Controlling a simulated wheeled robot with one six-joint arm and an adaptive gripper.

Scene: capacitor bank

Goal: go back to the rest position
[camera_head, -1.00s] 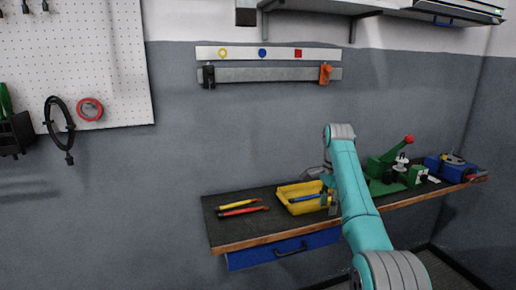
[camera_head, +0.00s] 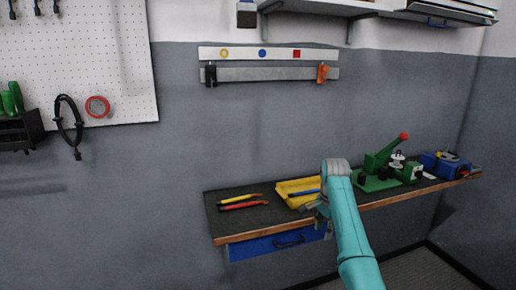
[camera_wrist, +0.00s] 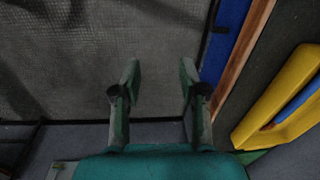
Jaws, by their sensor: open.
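My gripper (camera_wrist: 160,88) is open and empty in the wrist view, its two fingers apart over the floor just off the bench's front edge. In the head view my teal arm reaches up from the lower right, and its wrist hides most of the gripper. The yellow tray (camera_head: 283,187) on the bench is just behind the wrist, with a blue-handled tool (camera_head: 304,192) in it. In the wrist view the tray (camera_wrist: 262,124) is to the right of the fingers, apart from them.
The bench (camera_head: 230,232) has a wooden front edge and a blue drawer (camera_head: 262,248) below. Red and yellow tools (camera_head: 243,203) lie at its left. A green lever press (camera_head: 378,172) and a blue vise (camera_head: 440,165) stand at the right. A rail (camera_head: 270,74) with clips hangs above.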

